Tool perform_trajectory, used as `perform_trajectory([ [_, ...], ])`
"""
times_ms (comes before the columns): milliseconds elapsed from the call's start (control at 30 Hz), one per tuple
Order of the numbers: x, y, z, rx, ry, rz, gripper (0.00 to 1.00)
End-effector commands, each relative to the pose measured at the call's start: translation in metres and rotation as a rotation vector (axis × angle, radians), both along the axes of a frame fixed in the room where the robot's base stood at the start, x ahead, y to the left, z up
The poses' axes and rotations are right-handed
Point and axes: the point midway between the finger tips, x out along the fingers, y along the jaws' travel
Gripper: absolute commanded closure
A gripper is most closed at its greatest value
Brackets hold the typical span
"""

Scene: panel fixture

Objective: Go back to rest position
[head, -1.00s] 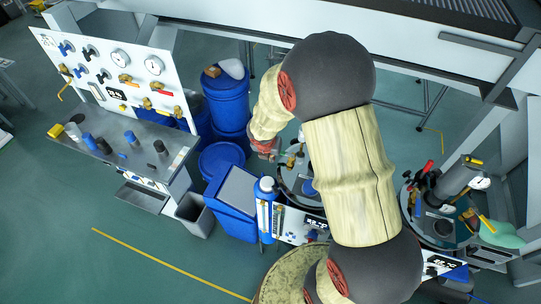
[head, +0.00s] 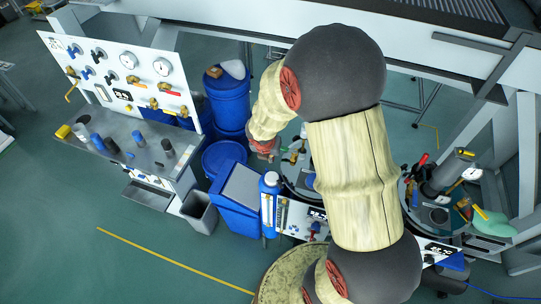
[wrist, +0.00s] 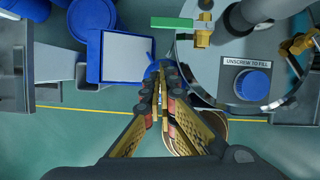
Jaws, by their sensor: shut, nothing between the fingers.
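My gripper (wrist: 162,85) shows in the wrist view, pointing away from the camera. Its two fingers are shut together with nothing between them. The fingertips appear near a blue bin (wrist: 125,58) with a grey top and the rim of a round grey station (wrist: 205,75); I cannot tell the distance, but no contact shows. In the head view my arm is bent over the middle of the scene. My gripper is hidden there behind the arm.
A panel (head: 120,75) with gauges and valves stands at the left above a grey bench (head: 135,140). Blue barrels (head: 228,100) and a bin (head: 240,195) stand mid-scene. A round tool station (head: 440,215) is at the right. The floor at front left (head: 60,240) is clear.

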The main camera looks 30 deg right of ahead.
Motion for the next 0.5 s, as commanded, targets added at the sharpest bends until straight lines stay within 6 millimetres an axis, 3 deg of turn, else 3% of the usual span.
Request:
perform_trajectory([
  [33, -0.001, 0.003, 0.013, -0.001, -0.002, 0.001, 1.00],
  [200, -0.008, 0.010, 0.034, -0.001, 0.000, 0.001, 1.00],
  [500, -0.012, 0.014, 0.045, 0.000, 0.002, 0.001, 1.00],
])
